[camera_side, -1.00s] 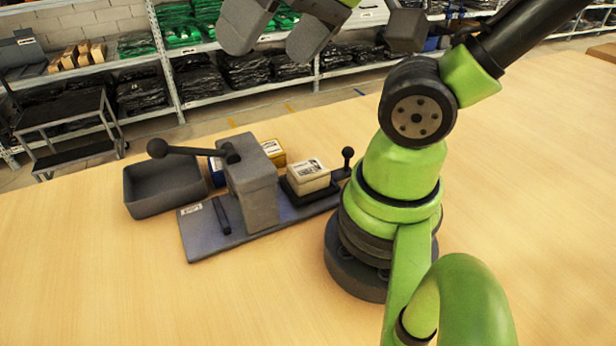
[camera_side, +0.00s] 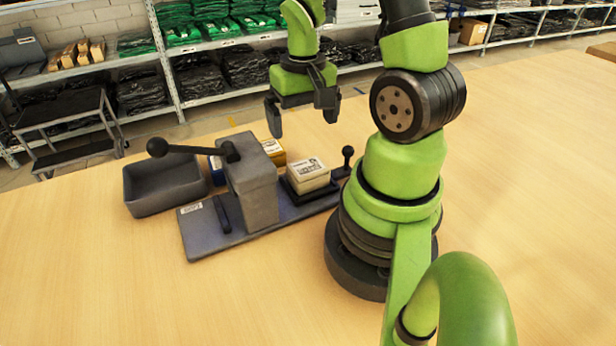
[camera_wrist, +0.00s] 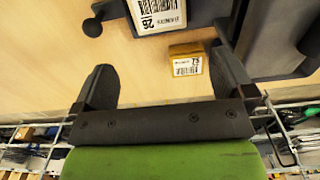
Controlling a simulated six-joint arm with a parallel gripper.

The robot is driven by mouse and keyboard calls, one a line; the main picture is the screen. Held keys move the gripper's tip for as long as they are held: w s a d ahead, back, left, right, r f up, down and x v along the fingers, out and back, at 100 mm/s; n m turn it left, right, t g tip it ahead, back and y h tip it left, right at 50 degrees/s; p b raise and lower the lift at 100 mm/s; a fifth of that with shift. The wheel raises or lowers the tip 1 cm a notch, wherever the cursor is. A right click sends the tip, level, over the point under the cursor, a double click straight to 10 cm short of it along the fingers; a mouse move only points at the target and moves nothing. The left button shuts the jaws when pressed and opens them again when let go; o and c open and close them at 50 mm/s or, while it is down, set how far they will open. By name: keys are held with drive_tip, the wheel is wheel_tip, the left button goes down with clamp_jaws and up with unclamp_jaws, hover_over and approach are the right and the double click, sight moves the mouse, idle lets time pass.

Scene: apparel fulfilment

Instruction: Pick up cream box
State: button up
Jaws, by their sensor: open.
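The cream box (camera_side: 307,174) has a white label and sits on a dark holder on the grey base plate, right of the press block. In the wrist view the cream box (camera_wrist: 157,14) shows at the top edge, partly cut off, with its printed label facing me. My gripper (camera_side: 303,118) hangs above and behind the box in the side view, fingers pointing down, apart and empty. In the wrist view its two fingers (camera_wrist: 165,80) stand wide apart, with the cream box beyond their tips.
A yellow box (camera_side: 273,152) and a blue box (camera_side: 216,170) stand behind the grey press (camera_side: 252,190), whose handle reaches left. An empty grey bin (camera_side: 165,187) is at the left. A black-knobbed lever (camera_side: 347,160) rises right of the cream box. The front table is clear.

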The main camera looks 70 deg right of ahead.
sight(303, 161)
drive_tip(key=shift+a+f, duration=0.1)
drive_tip(key=shift+f, duration=4.9)
drive_tip(key=c, duration=1)
drive_tip(key=shift+r, duration=0.1)
